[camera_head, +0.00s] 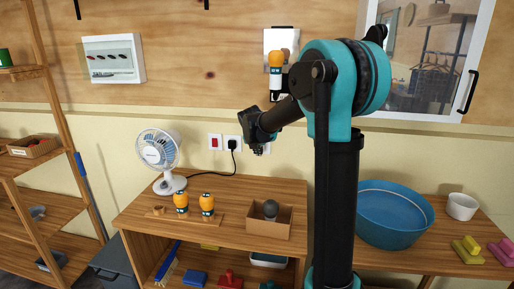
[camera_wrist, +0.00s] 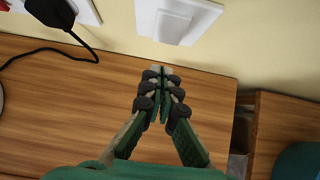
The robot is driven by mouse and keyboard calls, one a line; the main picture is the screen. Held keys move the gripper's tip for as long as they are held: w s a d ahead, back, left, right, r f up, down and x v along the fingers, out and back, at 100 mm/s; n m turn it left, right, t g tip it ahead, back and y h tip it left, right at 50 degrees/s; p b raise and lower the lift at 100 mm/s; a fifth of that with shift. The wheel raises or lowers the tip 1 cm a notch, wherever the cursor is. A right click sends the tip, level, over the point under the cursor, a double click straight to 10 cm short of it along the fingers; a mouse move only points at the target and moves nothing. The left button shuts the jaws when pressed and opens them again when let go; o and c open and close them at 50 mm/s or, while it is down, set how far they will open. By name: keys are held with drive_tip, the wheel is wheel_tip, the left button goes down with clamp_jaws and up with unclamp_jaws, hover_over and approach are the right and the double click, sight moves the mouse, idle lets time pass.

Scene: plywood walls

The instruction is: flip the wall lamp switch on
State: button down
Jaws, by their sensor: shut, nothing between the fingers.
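The white wall switch plate (camera_wrist: 180,18) is at the top of the wrist view, with a raised rocker. In the head view only a sliver of it (camera_head: 267,149) shows beside my gripper (camera_head: 256,146). In the wrist view my gripper (camera_wrist: 161,73) is shut and empty, its fingertips together just below the plate in the picture. I cannot tell whether they touch it. The wall lamp (camera_head: 276,62), with an orange bulb and white-and-dark base, is on a pale plate above; I see no clear glow from it.
A black plug (camera_head: 233,144) with a cord and a red switch (camera_head: 215,142) are left of my gripper. Below, the wooden bench (camera_head: 140,212) holds a fan (camera_head: 159,152), two orange bulbs (camera_head: 193,204) and a box (camera_head: 283,222) with a grey bulb. A blue basin (camera_head: 393,225) stands right.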

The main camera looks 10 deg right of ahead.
drive_tip(key=shift+w+d+f, duration=0.1)
drive_tip(key=shift+w+d, duration=0.2)
drive_tip(key=shift+w, duration=0.55)
drive_tip(key=shift+w+d, duration=0.25)
drive_tip(key=shift+w, duration=0.55)
drive_tip(key=shift+w+d+f+t, duration=0.1)
drive_tip(key=shift+w+t, duration=0.1)
drive_tip(key=shift+t, duration=0.1)
drive_tip(key=shift+r, duration=0.8)
drive_tip(key=shift+s, duration=0.1)
